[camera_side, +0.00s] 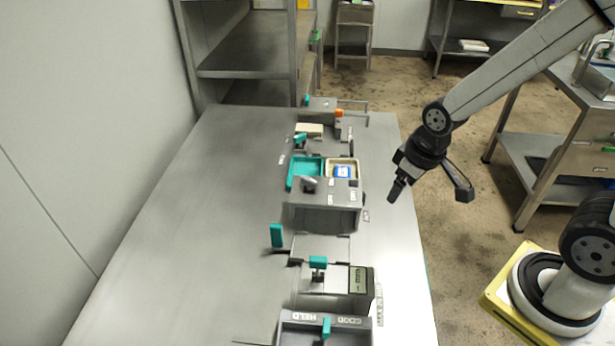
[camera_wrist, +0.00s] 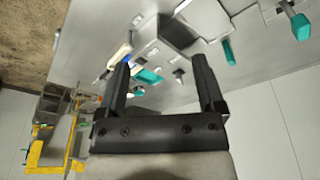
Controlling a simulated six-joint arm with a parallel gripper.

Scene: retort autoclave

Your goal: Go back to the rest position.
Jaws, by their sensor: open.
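My gripper (camera_side: 396,192) hangs from my arm at the right edge of the steel table (camera_side: 190,220) in the side view, above and to the right of the row of fixtures. In the wrist view my gripper (camera_wrist: 162,78) shows two black fingers spread apart with nothing between them. The grey box with teal-lined and cream-lined compartments (camera_side: 325,213) stands on the table to the left of my gripper, clear of it. A blue-and-white item (camera_side: 342,171) lies in the cream compartment.
Teal levers (camera_side: 277,236) stand up among the fixtures. A small display unit (camera_side: 359,281) and a box labelled HELD and GOOD (camera_side: 325,318) are nearer the camera. Shelving (camera_side: 245,55) stands behind the table. The table's left half is bare. A steel cart (camera_side: 580,140) stands at the right.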

